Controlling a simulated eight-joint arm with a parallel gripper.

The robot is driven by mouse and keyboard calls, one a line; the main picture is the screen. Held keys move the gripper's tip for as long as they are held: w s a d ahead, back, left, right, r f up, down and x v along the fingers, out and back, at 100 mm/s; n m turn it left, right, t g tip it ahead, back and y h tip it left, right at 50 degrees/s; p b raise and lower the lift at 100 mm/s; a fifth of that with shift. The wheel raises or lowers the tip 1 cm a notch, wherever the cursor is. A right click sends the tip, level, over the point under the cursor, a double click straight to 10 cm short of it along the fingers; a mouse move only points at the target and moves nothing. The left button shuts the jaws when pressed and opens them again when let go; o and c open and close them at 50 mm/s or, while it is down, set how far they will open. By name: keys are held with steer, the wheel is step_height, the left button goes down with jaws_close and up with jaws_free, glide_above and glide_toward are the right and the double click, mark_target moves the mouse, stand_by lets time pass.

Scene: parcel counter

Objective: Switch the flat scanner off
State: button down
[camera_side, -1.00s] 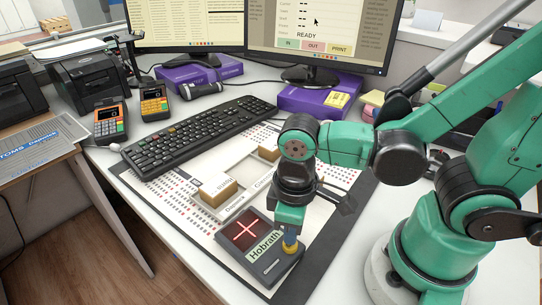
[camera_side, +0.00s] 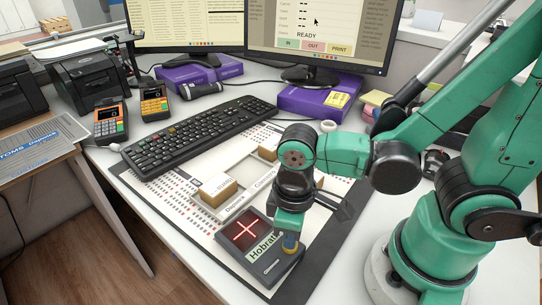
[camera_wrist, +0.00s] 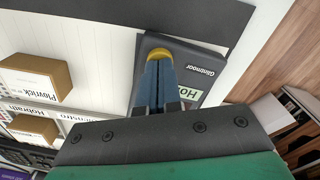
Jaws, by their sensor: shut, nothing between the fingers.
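The flat scanner (camera_side: 243,231) is a dark slab with a lit red cross in its window and a pale label reading "Hobrath", partly covered. It lies on the mat at the front, and part of it shows in the wrist view (camera_wrist: 201,57), marked "Glindmoor". A round yellow piece (camera_wrist: 158,54), seemingly a button at the scanner's corner, shows just beyond my blue fingertips. My gripper (camera_side: 290,242) is shut and empty, pointing down at this yellow piece. The fingers partly hide it, and I cannot tell whether they touch or press it.
A small box (camera_side: 217,190) sits in a pale tray behind the scanner, with another box (camera_side: 268,152) further back. The black keyboard (camera_side: 200,135) lies behind them. Card terminals (camera_side: 111,121) stand at left. The desk's front left edge drops to the floor.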

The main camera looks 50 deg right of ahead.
steer(key=shift+r, duration=0.7)
steer(key=shift+w+a+r, duration=0.1)
steer(key=shift+w+r, duration=0.05)
steer(key=shift+r, duration=0.8)
steer(key=shift+w+a+r, duration=0.1)
steer(key=shift+w+r, duration=0.05)
steer(key=shift+r, duration=0.75)
stand_by(0.8)
steer(key=shift+s+d+r, duration=0.1)
steer(key=shift+s+r, duration=0.1)
steer(key=shift+r, duration=0.8)
steer(key=shift+s+d+r, duration=0.1)
steer(key=shift+s+r, duration=0.05)
steer(key=shift+r, duration=0.85)
stand_by(0.3)
steer(key=w+d+r+m+t, duration=0.1)
steer(key=w+d+m+t, duration=0.3)
steer(key=w+d+t, duration=0.3)
steer(key=shift+w+d+m, duration=0.4)
steer(key=shift+w+d, duration=0.1)
steer(key=shift+d, duration=0.1)
stand_by(0.8)
